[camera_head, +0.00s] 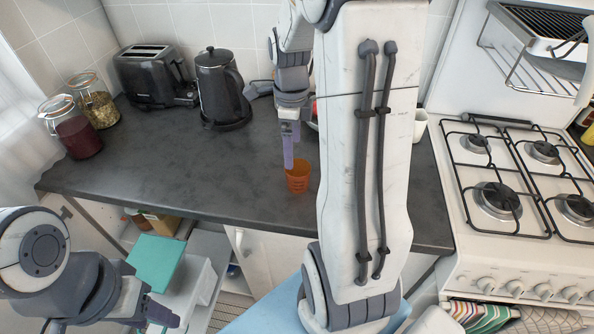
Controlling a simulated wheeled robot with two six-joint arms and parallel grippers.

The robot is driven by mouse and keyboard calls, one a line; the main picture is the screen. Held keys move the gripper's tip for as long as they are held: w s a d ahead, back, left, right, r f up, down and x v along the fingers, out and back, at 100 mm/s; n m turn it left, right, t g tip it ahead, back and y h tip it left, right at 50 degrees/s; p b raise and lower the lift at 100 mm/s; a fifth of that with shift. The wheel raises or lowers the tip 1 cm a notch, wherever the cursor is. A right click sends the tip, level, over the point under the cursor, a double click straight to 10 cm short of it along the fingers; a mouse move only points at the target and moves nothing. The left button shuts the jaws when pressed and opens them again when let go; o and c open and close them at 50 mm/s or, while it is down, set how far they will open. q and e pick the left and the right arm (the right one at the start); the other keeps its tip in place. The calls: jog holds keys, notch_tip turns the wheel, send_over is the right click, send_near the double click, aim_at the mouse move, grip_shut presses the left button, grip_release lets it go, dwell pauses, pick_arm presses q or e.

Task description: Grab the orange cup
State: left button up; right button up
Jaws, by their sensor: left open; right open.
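The orange cup (298,178) stands upright on the dark counter (160,165), left of my large white arm link. My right gripper (289,158) points down at the cup, with its purple finger reaching just behind and above the cup's rim on the left. It is open, and I cannot tell whether a finger is inside or beside the cup. My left gripper (160,312) is low at the left, in front of the counter, open and away from the cup.
A black kettle (219,88), a toaster (150,75) and two jars (72,132) (94,100) stand at the back left. A white cup (420,124) is partly hidden behind my arm. A gas stove (480,262) is at the right. The counter left of the cup is clear.

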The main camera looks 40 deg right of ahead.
send_near(298, 175)
jog(key=s+a+f, duration=0.1)
jog(key=s+a, duration=0.1)
jog(key=shift+m, duration=0.4)
jog(key=shift+d+f+p, duration=0.2)
jog(key=shift+f+p, duration=0.3)
jog(key=shift+f, duration=2.6)
jog(key=c, duration=1.2)
